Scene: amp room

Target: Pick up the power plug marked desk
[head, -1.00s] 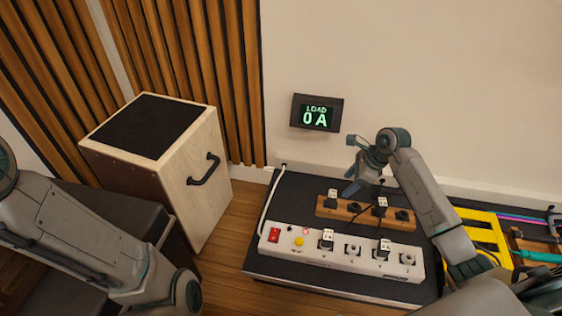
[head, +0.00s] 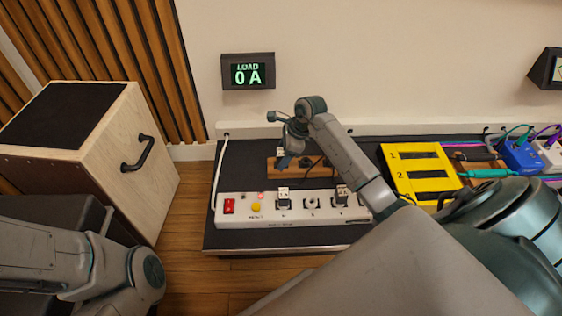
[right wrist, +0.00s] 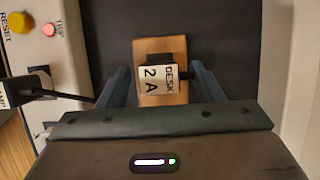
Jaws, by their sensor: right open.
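The plug marked desk (right wrist: 163,79) is black with a white label reading "DESK 2 A", and it stands on a wooden strip (right wrist: 147,50). In the right wrist view it sits between the two fingers of my open right gripper (right wrist: 160,88), with a gap on both sides. In the head view my right gripper (head: 286,160) is over the left end of the wooden strip (head: 322,170) and hides most of the plug there. My left arm shows at the lower left, but its gripper cannot be seen.
A white power strip (head: 240,217) with a red switch, a yellow reset button and labelled plugs lies in front. A display (head: 248,72) reads LOAD 0 A. A yellow numbered rack (head: 425,172) stands right of the strip, and a wooden box (head: 150,185) at left.

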